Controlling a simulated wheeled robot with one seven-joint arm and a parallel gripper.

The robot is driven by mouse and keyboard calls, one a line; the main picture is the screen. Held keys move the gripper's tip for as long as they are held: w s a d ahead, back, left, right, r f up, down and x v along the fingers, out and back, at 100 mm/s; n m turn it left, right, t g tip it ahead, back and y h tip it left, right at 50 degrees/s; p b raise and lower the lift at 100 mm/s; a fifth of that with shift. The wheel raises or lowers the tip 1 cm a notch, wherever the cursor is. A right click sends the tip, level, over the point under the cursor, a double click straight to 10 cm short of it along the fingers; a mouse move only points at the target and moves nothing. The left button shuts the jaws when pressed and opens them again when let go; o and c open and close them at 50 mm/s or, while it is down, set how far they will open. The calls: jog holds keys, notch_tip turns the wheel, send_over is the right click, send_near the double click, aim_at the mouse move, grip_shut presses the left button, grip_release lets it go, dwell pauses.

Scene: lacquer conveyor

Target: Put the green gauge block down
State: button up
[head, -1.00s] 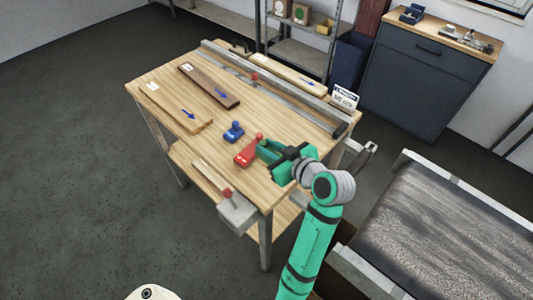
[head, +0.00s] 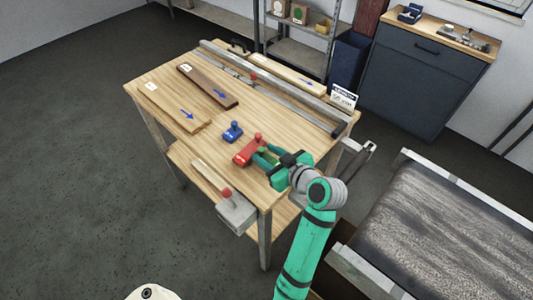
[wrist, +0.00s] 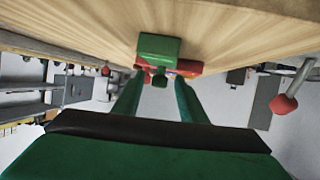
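The green gauge block (wrist: 160,47) rests on the wooden workbench (head: 292,130), with its knob toward my gripper in the wrist view. My gripper (wrist: 160,80) is open, its two fingers on either side of the knob with gaps showing. In the head view my gripper (head: 268,155) is low over the bench's right part and largely hides the green block. The red gauge block (head: 248,151) stands just left of it; it also shows behind the green block in the wrist view (wrist: 187,67). The blue gauge block (head: 232,133) stands farther left.
Two wooden boards with blue arrows, one pale (head: 174,106) and one dark (head: 207,86), lie on the bench's left. A metal rail (head: 275,84) runs along the back. A conveyor (head: 440,230) stands to the right.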

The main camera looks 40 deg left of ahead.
jog(key=shift+r, duration=0.15)
jog(key=v, duration=1.2)
jog(key=shift+a, duration=0.1)
dwell(0.3)
